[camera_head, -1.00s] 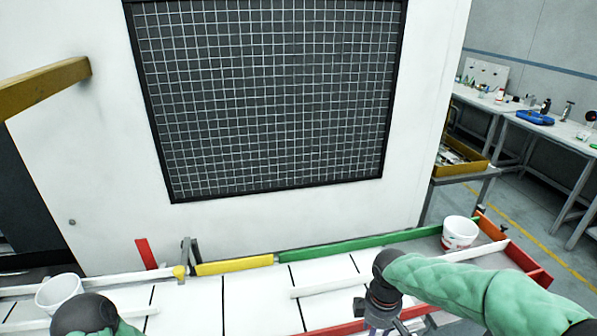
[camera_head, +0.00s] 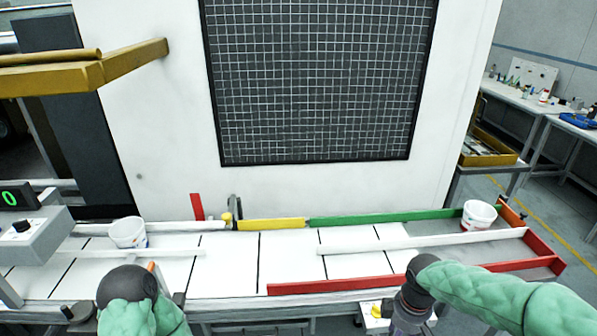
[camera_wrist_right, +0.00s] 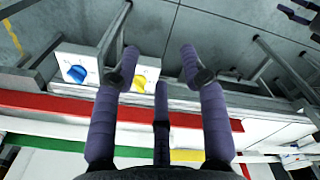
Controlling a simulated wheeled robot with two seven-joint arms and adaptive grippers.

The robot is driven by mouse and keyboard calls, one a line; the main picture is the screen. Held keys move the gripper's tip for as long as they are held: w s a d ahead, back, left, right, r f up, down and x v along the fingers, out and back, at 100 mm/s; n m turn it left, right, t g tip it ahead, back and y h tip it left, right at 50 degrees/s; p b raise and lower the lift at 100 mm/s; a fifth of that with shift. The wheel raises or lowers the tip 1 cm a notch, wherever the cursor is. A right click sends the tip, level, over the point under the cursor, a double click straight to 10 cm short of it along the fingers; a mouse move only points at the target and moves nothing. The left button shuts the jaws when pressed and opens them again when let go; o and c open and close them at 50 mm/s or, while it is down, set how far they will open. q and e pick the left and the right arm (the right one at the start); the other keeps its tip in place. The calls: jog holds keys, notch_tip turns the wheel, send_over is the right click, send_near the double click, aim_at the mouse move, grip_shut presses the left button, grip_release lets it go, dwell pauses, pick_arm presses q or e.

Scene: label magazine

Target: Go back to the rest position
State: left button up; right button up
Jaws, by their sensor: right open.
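My right arm comes in from the lower right of the head view. Its gripper (camera_wrist_right: 158,60) fills the middle of the right wrist view, with purple fingers spread apart and nothing between them. It is in front of the near edge of the conveyor (camera_head: 225,270). My left arm shows at the bottom left of the head view, but its gripper fingers are hidden or out of frame. One white cup (camera_head: 128,233) stands on the left part of the conveyor. Another white cup (camera_head: 479,216) stands at the right end, inside the rails.
A red rail (camera_head: 345,283) runs along the conveyor's near side, with green (camera_head: 385,217) and yellow (camera_head: 270,224) rails at the back. A grey box with a green display (camera_head: 25,235) stands at the left. A white machine wall with a grid window (camera_head: 320,85) rises behind.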

jog(key=s+a+f+m+y, duration=0.1)
jog(key=a+f+m+y, duration=0.1)
jog(key=a+f, duration=0.45)
jog(key=a+f+m+y, duration=0.1)
jog(key=a+f+m, duration=0.2)
jog(key=f, duration=0.7)
jog(key=s+a+f+m, duration=0.5)
jog(key=s+f+m, duration=0.2)
jog(key=s+f, duration=0.3)
notch_tip(320, 180, down, 3)
jog(key=shift+f+y, duration=0.1)
jog(key=shift+y, duration=0.3)
jog(key=shift+c, duration=0.5)
